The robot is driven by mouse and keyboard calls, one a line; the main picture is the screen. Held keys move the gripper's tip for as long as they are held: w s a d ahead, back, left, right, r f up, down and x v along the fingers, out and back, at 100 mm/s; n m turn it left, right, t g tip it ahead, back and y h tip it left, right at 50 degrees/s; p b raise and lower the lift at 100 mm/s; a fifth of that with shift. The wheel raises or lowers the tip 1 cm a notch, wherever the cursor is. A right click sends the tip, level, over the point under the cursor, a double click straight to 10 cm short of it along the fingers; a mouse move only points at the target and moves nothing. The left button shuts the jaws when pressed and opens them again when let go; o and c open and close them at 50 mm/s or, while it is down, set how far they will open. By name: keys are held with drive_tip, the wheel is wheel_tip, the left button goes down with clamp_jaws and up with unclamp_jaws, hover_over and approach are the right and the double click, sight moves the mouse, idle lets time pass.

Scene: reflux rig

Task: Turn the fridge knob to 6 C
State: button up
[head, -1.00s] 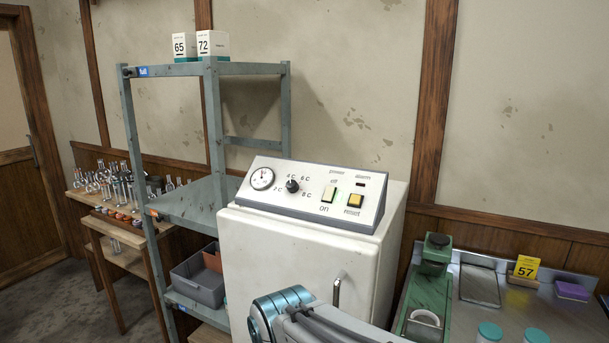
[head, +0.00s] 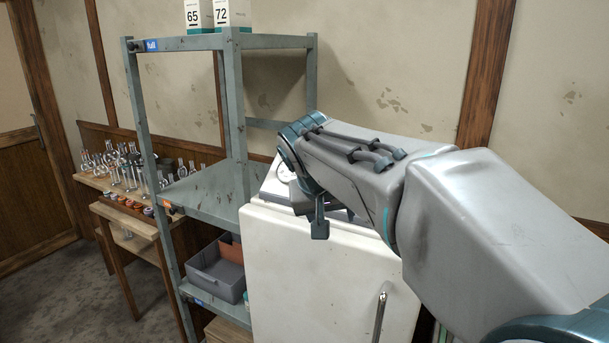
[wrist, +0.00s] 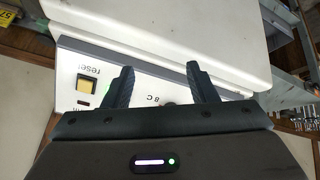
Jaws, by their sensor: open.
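The white fridge (head: 310,265) stands in the middle of the head view, its door handle (head: 380,312) low at the right. My arm covers most of its sloped control panel there; only the edge of the dial gauge (head: 286,172) shows. In the wrist view the panel (wrist: 66,75) appears upside down, with the "8 C" mark (wrist: 146,102) between the fingers. A small dark shape (wrist: 169,103) beside that mark may be the knob; its pointer cannot be read. My gripper (wrist: 161,72) is open, its two fingers apart over the panel, with nothing seen between them.
The amber reset button (wrist: 87,84) is left of the fingers in the wrist view. A grey metal shelf rack (head: 235,130) stands close on the fridge's left, holding a grey bin (head: 218,275) low down. Glassware sits on a wooden bench (head: 95,178) farther left.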

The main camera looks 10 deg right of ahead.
drive_tip(key=w+a+r+m+t, duration=0.2)
drive_tip(key=w+r, duration=0.7)
drive_tip(key=shift+h, duration=0.4)
drive_tip(key=p+x, duration=0.1)
drive_tip(key=x, duration=1.2)
drive_tip(key=shift+w+p, duration=0.3)
drive_tip(key=shift+p, duration=0.05)
drive_tip(key=shift+a, duration=0.1)
drive_tip(key=c, duration=1)
